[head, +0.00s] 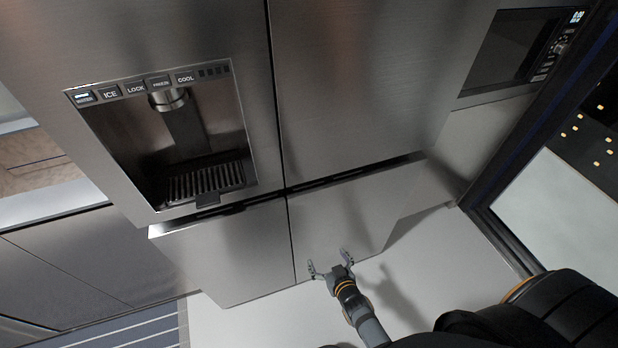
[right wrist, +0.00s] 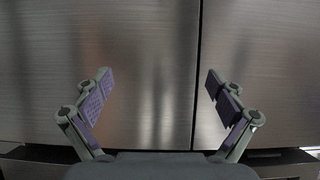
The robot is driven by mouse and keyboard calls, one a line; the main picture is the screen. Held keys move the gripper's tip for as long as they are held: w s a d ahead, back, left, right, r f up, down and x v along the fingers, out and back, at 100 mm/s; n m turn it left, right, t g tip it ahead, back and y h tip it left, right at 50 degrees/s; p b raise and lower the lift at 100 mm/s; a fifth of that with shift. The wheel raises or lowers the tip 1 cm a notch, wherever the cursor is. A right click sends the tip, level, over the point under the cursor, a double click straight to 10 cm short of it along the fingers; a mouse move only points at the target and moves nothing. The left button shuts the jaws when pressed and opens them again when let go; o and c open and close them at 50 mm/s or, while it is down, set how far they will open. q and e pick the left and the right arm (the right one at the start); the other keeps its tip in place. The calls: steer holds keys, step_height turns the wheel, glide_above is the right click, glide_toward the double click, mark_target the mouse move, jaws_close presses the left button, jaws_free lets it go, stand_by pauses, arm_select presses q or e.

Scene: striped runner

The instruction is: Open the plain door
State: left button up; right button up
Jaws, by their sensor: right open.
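The plain door (head: 360,85) is the brushed-steel upper right door of the fridge in the head view. It looks shut, with a narrow seam between it and the left door. A dark recess runs along its lower edge. My right gripper (head: 331,266) is open and empty, and in the head view it overlaps the lower right front. In the right wrist view its two fingers (right wrist: 155,95) are spread before steel panels (right wrist: 150,50), with a vertical seam right of centre. I cannot tell which panels these are. My left gripper is out of view.
The left door (head: 190,40) has a water and ice dispenser (head: 165,135). Lower left (head: 235,255) and lower right (head: 345,220) fronts sit below. A built-in oven (head: 515,50) is at upper right, a dark window frame beside it. Pale floor (head: 440,265) is clear; a striped runner (head: 135,335) lies lower left.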

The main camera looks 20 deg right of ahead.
steer(key=w+r+t, duration=0.2)
steer(key=w+r, duration=0.1)
steer(key=r, duration=0.5)
steer(key=w+r+t, duration=0.2)
steer(key=r, duration=0.5)
steer(key=t, duration=0.2)
glide_toward(309, 185)
steer(key=shift+w, duration=1.25)
steer(key=w, duration=0.4)
steer(key=w+b, duration=0.1)
steer(key=w, duration=0.4)
steer(key=shift+a+r, duration=0.15)
steer(key=shift+r, duration=0.05)
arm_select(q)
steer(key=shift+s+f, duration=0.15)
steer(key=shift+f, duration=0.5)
arm_select(e)
steer(key=shift+c, duration=0.3)
steer(key=shift+s, duration=0.1)
steer(key=c, duration=1.3)
